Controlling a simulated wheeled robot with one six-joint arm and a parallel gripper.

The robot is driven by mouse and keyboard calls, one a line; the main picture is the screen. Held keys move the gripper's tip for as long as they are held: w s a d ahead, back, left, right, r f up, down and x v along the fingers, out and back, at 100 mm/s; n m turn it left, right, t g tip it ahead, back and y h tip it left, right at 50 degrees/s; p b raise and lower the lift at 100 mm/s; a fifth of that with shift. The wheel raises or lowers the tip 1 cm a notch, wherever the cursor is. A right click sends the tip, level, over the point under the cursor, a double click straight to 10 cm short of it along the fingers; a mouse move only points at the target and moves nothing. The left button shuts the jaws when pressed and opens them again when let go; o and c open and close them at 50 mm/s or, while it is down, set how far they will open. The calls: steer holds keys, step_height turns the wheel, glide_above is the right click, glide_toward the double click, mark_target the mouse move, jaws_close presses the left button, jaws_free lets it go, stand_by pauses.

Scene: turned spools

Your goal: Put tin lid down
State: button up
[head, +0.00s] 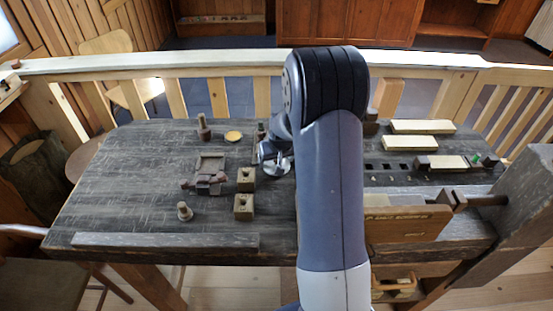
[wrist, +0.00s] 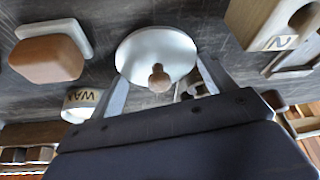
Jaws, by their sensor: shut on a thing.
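The tin lid (wrist: 150,50) is a round, pale metal disc with a small wooden knob (wrist: 159,78). It also shows in the head view (head: 279,169), just right of the two wooden blocks. In the head view my gripper (head: 272,154) is partly hidden by my arm. I cannot tell whether the lid touches the bench. A small round tin (wrist: 82,104) marked with letters like "WAX" sits left of my fingers in the wrist view.
The dark workbench (head: 120,190) holds two wooden blocks with holes (head: 245,179), a round yellow-topped thing (head: 233,136), a turned spool (head: 184,211) and a small dark tray (head: 211,163). Pale bars (head: 422,127) lie at right. The bench's left part is bare.

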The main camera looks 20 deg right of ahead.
steer(key=o, duration=0.9)
steer(key=shift+o, duration=0.2)
steer(key=shift+r+p, duration=0.3)
steer(key=shift+p, duration=0.1)
steer(key=v, duration=1.2)
steer(key=shift+r, duration=0.25)
steer(key=shift+w+f, duration=0.1)
steer(key=x, duration=1.2)
steer(key=shift+f, duration=0.3)
steer(key=shift+f+b, duration=0.25)
steer(key=shift+b, duration=0.15)
steer(key=shift+r, duration=0.1)
steer(key=shift+r, duration=0.15)
